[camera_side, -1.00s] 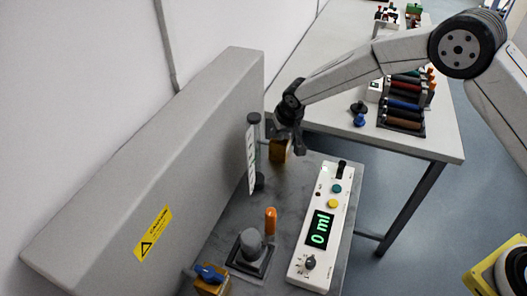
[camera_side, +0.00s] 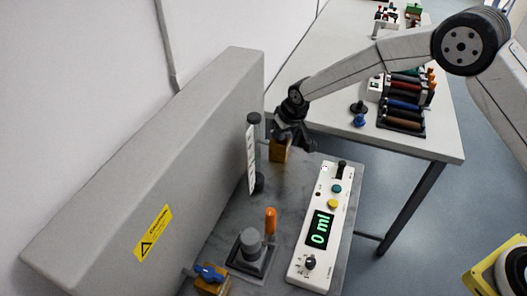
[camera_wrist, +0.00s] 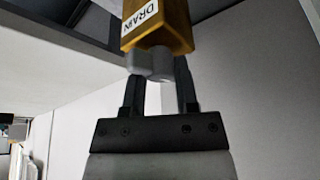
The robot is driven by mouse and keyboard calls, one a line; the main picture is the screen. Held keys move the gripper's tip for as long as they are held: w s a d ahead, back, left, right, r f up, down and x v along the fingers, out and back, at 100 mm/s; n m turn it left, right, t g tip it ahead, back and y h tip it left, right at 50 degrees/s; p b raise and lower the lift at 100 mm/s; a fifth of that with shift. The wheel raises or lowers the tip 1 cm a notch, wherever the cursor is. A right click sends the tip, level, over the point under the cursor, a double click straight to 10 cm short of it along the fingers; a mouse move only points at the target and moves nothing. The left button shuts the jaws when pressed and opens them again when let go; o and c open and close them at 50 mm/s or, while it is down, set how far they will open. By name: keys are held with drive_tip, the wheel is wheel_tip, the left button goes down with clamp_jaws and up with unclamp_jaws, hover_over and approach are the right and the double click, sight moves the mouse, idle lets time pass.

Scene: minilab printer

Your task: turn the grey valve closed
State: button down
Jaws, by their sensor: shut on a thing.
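The grey valve (camera_wrist: 148,62) shows in the wrist view as a grey handle on the underside of a brass block with a white DRAIN label (camera_wrist: 145,17). My gripper (camera_wrist: 158,75) has a finger on each side of the handle and is shut on it. Part of the handle is hidden by the right finger. In the side view the brass block (camera_side: 279,153) stands at the far end of the grey bench, with my gripper (camera_side: 292,134) at its top. The handle itself is hidden there behind my gripper.
A clear tube with a scale (camera_side: 252,160) stands left of the block. Nearer are an orange handle (camera_side: 270,220), a grey knob (camera_side: 251,241) and a blue valve (camera_side: 209,272). A large grey housing (camera_side: 160,165) walls the left.

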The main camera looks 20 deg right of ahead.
drive_tip(key=shift+d+n+g+y, duration=0.1)
drive_tip(key=shift+n+g+y, duration=0.45)
drive_tip(key=shift+n, duration=1.55)
drive_tip(key=n, duration=0.2)
drive_tip(key=n+y, duration=0.1)
drive_tip(key=n, duration=0.1)
drive_tip(key=shift+g+y, duration=0.25)
drive_tip(key=shift+g, duration=0.1)
drive_tip(key=n+g, duration=0.1)
drive_tip(key=n, duration=0.2)
drive_tip(key=shift+w+d+f+y, duration=0.1)
drive_tip(key=shift+y, duration=0.2)
drive_tip(key=shift+n+g, duration=0.8)
drive_tip(key=shift+n, duration=1.4)
drive_tip(key=shift+c, duration=1.8)
unclamp_jaws()
drive_tip(key=shift+r, duration=0.2)
